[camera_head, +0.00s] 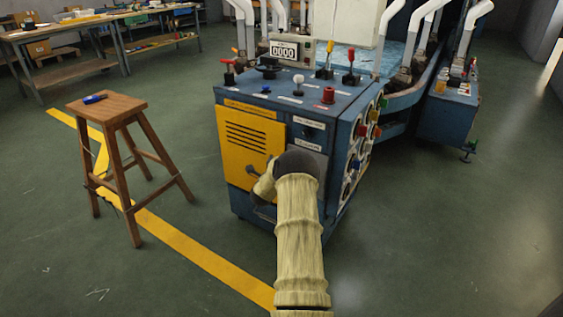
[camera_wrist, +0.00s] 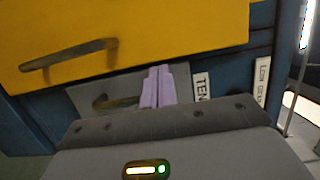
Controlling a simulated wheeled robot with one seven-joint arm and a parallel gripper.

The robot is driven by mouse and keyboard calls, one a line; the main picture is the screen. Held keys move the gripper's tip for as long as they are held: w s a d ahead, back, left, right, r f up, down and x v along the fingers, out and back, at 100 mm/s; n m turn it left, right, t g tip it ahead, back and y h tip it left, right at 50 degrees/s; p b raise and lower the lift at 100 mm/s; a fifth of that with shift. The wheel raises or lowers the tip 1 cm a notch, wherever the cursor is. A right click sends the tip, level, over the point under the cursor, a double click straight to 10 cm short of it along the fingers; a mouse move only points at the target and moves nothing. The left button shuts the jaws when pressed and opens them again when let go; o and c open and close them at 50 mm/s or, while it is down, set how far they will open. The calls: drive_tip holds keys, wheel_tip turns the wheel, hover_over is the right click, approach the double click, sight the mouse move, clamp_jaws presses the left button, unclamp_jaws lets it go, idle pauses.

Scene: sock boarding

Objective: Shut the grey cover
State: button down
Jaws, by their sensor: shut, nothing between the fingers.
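The grey cover (camera_head: 312,157) is on the front of the blue machine (camera_head: 286,218), right of the yellow door (camera_head: 250,140). My arm hides much of it in the head view. In the wrist view, the grey cover (camera_wrist: 82,97) shows below the yellow door (camera_wrist: 150,35), with a dark bar handle (camera_wrist: 115,102). I cannot tell whether it is fully flush. My gripper (camera_wrist: 158,72) is shut and empty. Its lilac fingertips overlap the cover in the wrist view, right of the handle; contact cannot be judged. My arm hides the fingers in the head view.
A wooden stool (camera_head: 107,107) with a blue object (camera_head: 94,99) on it stands to the left. A yellow floor line (camera_head: 200,253) runs past the machine. The machine top carries knobs and levers. The yellow door's handle (camera_wrist: 70,52) sticks out near my gripper.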

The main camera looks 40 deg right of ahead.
drive_tip(key=shift+a, duration=0.1)
drive_tip(key=s+a+p, duration=0.3)
drive_tip(key=a, duration=1)
drive_tip(key=shift+s+a, duration=0.25)
drive_tip(key=shift+a, duration=0.05)
drive_tip(key=shift+w, duration=0.15)
